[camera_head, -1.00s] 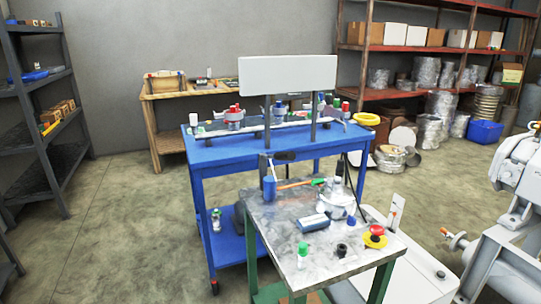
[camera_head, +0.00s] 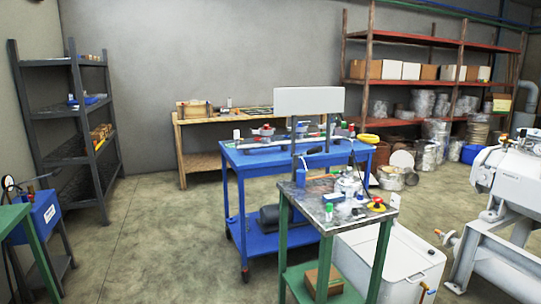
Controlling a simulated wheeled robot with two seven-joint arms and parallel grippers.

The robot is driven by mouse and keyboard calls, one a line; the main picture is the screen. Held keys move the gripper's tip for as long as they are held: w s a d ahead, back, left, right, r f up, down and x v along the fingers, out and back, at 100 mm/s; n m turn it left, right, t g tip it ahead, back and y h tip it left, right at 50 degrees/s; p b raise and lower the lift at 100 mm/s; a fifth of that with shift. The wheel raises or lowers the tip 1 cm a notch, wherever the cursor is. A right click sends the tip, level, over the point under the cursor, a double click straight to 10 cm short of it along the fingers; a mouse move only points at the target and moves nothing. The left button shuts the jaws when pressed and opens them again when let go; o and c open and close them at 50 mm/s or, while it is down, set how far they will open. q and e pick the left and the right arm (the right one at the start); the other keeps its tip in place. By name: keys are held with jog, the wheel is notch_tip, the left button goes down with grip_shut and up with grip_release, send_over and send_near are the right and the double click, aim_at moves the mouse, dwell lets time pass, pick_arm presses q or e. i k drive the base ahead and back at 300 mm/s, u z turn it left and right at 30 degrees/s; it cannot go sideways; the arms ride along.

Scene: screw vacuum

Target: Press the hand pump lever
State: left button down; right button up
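A blue box-shaped unit (camera_head: 43,216) with a white label stands at the left edge of the picture. A small round gauge (camera_head: 8,182) and a thin dark bar are at its top; this may be the hand pump with its lever, but it is too small and cut off to be sure. The bar slants up to the right, and nothing touches it. Neither of my grippers is in view.
A green-edged table (camera_head: 14,213) partly covers the blue unit. A dark shelf (camera_head: 83,128) stands behind it. A blue cart (camera_head: 233,160) and a green-legged metal table (camera_head: 298,196) stand centre right. The floor (camera_head: 165,230) between is clear.

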aim_at(319, 150)
jog(key=u, duration=0.1)
jog(key=i, duration=0.65)
jog(key=z, duration=0.4)
jog(key=i, duration=1.5)
jog(key=z, duration=0.85)
